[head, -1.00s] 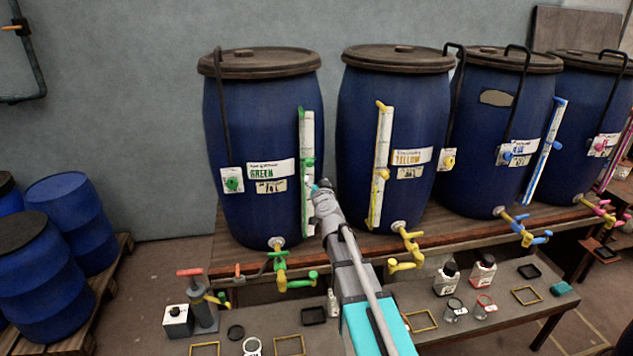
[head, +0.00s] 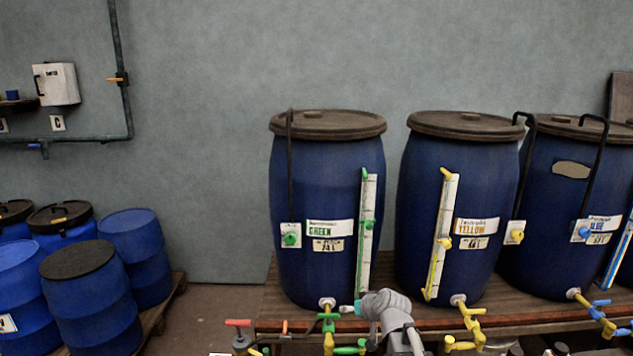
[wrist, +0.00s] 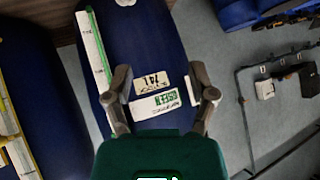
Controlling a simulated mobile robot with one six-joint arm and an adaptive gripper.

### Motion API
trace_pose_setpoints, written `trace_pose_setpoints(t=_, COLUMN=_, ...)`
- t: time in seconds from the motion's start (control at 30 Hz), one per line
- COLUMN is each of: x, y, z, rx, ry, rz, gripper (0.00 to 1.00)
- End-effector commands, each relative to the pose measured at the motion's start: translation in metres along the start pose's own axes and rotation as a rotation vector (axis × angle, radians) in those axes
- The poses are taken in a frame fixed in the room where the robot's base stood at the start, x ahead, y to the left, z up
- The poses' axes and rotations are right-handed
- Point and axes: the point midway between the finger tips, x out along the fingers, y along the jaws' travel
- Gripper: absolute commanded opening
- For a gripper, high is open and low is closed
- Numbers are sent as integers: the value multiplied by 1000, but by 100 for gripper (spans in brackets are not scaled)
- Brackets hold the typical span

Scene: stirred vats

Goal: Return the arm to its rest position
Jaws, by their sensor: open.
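My gripper (wrist: 162,88) shows in the wrist view with its two dark fingers spread apart and nothing between them. Beyond the fingers is the blue green-labelled vat (wrist: 150,50), upside down in this view, with its white label between the fingertips. A gap seems to remain, but I cannot tell how wide. In the head view my grey arm end stands at the bottom centre, in front of the bench edge. The green-labelled vat (head: 290,255) is behind it to the left and the yellow-labelled vat (head: 425,200) to the right. The gripper's fingers are not clear there.
A blue-labelled vat (head: 545,180) stands further right on the wooden bench (head: 400,321). Green (head: 327,325) and yellow taps (head: 468,318) stick out in front. Blue drums (head: 90,315) stand on a pallet at the left. The wall above is mostly bare, with a pipe (head: 121,60).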

Motion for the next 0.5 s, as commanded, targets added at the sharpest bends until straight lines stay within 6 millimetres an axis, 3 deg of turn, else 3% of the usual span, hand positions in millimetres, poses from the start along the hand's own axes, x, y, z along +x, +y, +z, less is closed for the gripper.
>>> trace_pose_setpoints(t=0.03, x=-7, y=-2, z=20, rx=4, ry=-70, rz=8, gripper=73)
trace_pose_setpoints(t=0.3, x=-47, y=5, z=111, rx=72, ry=-456, rz=130, gripper=73)
trace_pose_setpoints(t=0.5, x=-85, y=15, z=160, rx=142, ry=-679, rz=265, gripper=73)
